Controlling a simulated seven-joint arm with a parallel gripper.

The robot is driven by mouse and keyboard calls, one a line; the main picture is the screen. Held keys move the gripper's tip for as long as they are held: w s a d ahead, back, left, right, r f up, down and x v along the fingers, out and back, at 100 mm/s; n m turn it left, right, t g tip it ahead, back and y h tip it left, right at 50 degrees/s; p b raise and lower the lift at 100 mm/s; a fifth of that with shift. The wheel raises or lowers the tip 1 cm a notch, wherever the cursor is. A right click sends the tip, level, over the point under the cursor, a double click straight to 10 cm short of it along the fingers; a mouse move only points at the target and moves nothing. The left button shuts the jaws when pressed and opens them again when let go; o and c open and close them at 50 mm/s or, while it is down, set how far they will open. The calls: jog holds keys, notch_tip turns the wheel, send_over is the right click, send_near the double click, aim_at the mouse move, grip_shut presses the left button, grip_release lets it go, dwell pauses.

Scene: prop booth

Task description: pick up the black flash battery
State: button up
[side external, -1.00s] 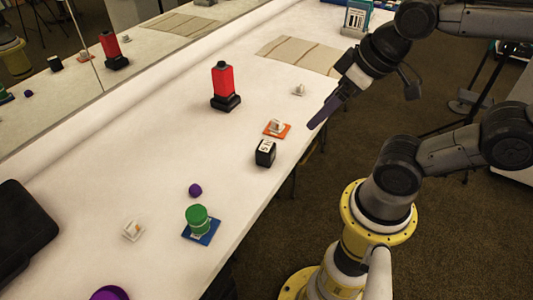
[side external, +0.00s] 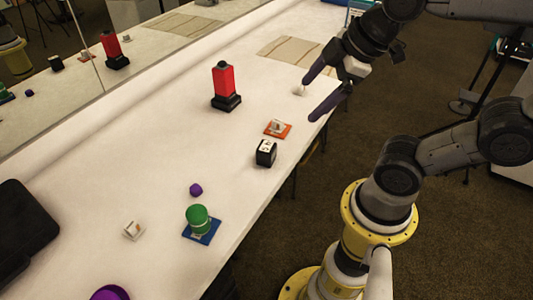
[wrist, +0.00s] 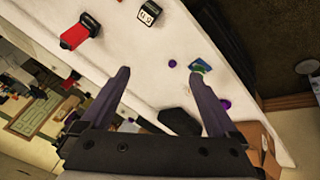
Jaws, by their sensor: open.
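The black flash battery, a small black block with a white marked label on top (side external: 266,153), sits on the white table near its right-hand edge. It also shows at the top of the wrist view (wrist: 148,13). My gripper (side external: 312,99) is open and empty, with its two dark fingers spread. It is above the table's right edge, up and to the right of the battery in the side view, and apart from it. In the wrist view the fingers (wrist: 160,69) point up the picture, and the battery is beyond them.
A small white item on an orange card (side external: 278,129) is close behind the battery. A red object on a black base (side external: 226,90) stands farther back. A green jar (side external: 198,219) on a blue card, a purple ball (side external: 196,190) and a black case (side external: 22,230) are nearer the camera.

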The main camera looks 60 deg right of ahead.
jog(key=w+d+n+g, duration=0.1)
jog(key=w+n, duration=0.5)
jog(key=n, duration=0.1)
jog(key=n+g, duration=0.4)
jog(key=n, duration=0.1)
send_over(266, 146)
jog(key=w, duration=0.1)
notch_tip(266, 146, down, 13)
jog(key=shift+g, duration=0.5)
jog(key=f, duration=0.9)
jog(key=shift+s+f, duration=0.2)
jog(key=shift+f, duration=0.15)
jog(key=shift+s+f, duration=0.2)
jog(key=shift+f, duration=1.3)
jog(key=shift+s+f, duration=0.15)
jog(key=shift+f, duration=1.35)
grip_shut()
